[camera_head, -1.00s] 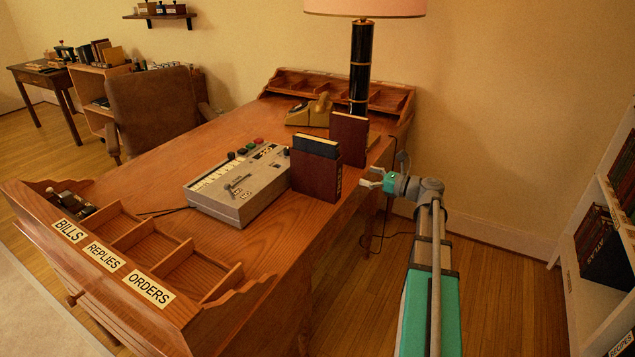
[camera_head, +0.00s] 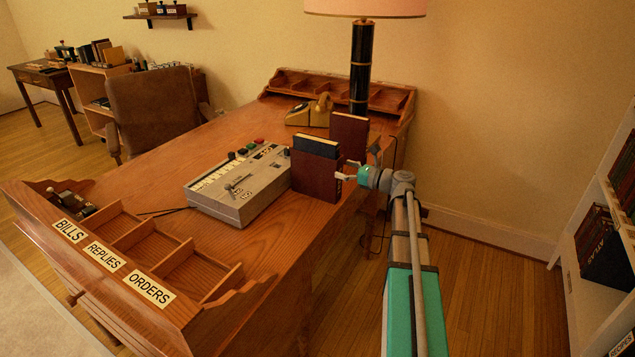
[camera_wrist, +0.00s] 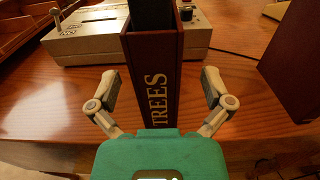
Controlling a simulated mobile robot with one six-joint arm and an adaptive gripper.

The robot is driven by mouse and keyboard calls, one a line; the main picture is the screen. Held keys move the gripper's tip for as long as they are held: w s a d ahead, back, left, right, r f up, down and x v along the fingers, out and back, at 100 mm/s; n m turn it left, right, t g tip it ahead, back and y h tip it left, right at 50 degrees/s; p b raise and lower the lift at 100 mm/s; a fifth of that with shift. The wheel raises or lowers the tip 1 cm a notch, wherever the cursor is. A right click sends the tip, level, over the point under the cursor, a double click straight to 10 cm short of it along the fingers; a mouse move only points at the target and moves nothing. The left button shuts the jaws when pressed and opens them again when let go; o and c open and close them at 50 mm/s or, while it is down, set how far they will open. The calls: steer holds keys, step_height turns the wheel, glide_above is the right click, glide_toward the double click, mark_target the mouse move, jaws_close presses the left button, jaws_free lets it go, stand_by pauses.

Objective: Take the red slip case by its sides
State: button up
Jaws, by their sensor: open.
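The red slip case (camera_head: 316,178) stands upright on the desk (camera_head: 270,262), to the right of the grey machine. It is dark red, with a dark book (camera_head: 317,146) standing up out of its top. In the wrist view the narrow face of the slip case (camera_wrist: 154,85) is in front of me and reads "TREES". My gripper (camera_wrist: 160,85) is open. One finger is at the left of the slip case and one at the right, with a gap showing on both sides. In the head view my gripper (camera_head: 347,172) is close to the right edge of the slip case.
A second dark red upright piece (camera_head: 348,138) stands behind, to the right in the wrist view (camera_wrist: 291,55). The grey machine (camera_head: 238,185) is at the left. A lamp (camera_head: 360,65) and a telephone (camera_head: 309,112) stand farther back. Clear wood lies in front of the machine.

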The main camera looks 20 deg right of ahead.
mark_target(328, 164)
steer(key=shift+r+x, duration=0.2)
steer(key=shift+x, duration=2.4)
steer(key=shift+s+a, duration=0.1)
steer(key=c, duration=1.1)
